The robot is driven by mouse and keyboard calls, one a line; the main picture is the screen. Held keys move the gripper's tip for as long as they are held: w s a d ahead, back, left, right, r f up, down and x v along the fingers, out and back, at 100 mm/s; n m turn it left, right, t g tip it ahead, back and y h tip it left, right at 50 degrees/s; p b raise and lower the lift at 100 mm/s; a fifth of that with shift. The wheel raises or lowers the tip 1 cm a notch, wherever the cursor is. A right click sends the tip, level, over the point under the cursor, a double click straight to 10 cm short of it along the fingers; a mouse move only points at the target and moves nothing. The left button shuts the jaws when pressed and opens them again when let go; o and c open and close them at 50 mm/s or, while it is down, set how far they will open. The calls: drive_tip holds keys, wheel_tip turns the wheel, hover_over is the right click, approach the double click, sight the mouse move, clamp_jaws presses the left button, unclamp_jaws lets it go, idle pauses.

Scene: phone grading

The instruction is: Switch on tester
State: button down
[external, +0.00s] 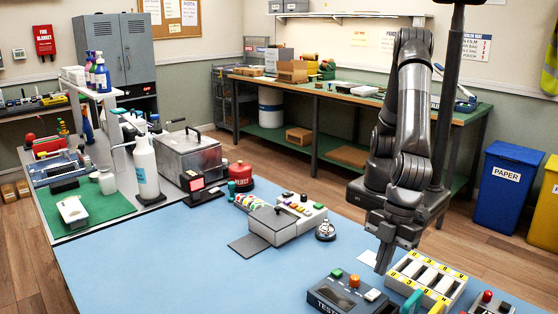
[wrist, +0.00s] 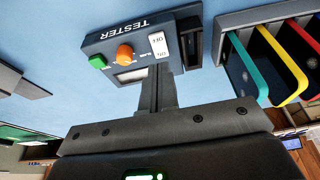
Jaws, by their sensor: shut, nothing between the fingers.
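The tester (external: 325,293) is a dark grey box at the front of the blue table in the external view. It has a green button (external: 336,273), an orange knob (external: 354,281) and a white on/off rocker switch (external: 372,295). In the wrist view the tester (wrist: 100,43) appears upside down, with its white switch (wrist: 158,45) just beyond my fingertips. My gripper (external: 382,270) is shut and empty, pointing down above the switch side of the tester. I cannot tell which way the switch is tipped. Contact between fingertips and switch is not clear.
A white slotted rack (external: 427,274) with yellow markings stands right of the tester. A bell (external: 325,232) and a grey device (external: 273,227) sit farther back.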

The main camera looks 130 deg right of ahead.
drive_tip(key=v, duration=0.9)
drive_tip(key=shift+s, duration=0.25)
drive_tip(key=shift+w+r+t, duration=0.1)
drive_tip(key=shift+w+t, duration=0.2)
drive_tip(key=shift+w, duration=0.35)
approach(370, 296)
drive_tip(key=x, duration=0.5)
drive_tip(key=shift+w, duration=0.1)
drive_tip(key=shift+x, duration=0.8)
